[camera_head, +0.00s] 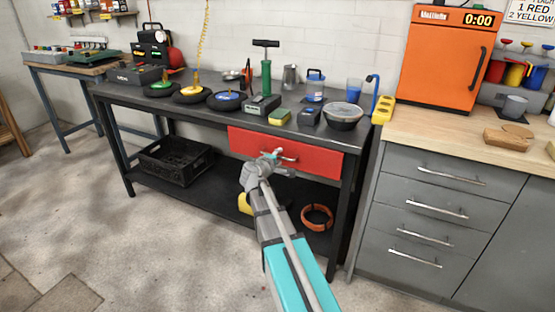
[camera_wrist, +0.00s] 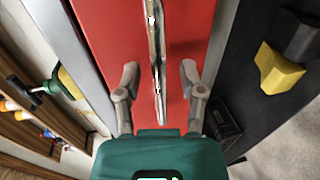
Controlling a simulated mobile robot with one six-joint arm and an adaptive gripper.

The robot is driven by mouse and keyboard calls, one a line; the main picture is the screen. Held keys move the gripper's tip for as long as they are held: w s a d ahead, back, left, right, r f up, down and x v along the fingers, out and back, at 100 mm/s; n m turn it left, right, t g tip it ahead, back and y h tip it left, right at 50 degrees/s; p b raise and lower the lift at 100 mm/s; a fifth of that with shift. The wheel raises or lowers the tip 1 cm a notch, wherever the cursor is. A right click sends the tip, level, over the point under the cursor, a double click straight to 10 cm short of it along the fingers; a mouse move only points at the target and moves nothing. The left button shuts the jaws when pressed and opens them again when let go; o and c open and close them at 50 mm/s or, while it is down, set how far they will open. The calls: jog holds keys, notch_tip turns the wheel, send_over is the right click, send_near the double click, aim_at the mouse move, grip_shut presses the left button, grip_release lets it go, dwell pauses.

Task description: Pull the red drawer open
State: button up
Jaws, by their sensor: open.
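The red drawer (camera_head: 320,158) is set under the right part of the dark workbench top and looks shut. Its metal bar handle (camera_head: 284,156) is partly hidden behind my gripper (camera_head: 266,166) in the head view. In the wrist view the red drawer front (camera_wrist: 188,30) runs up the picture, with the silver handle (camera_wrist: 157,60) along its middle. My gripper (camera_wrist: 160,80) is open there, with one finger on each side of the handle. Both fingers look apart from the handle, though the exact distance to the drawer front is unclear.
A grey drawer cabinet (camera_head: 400,215) stands at right. Floor at left is clear.

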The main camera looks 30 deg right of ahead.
jog(key=shift+c, duration=0.3)
grip_shut()
jog(key=shift+a, duration=0.1)
jog(key=shift+s, duration=0.1)
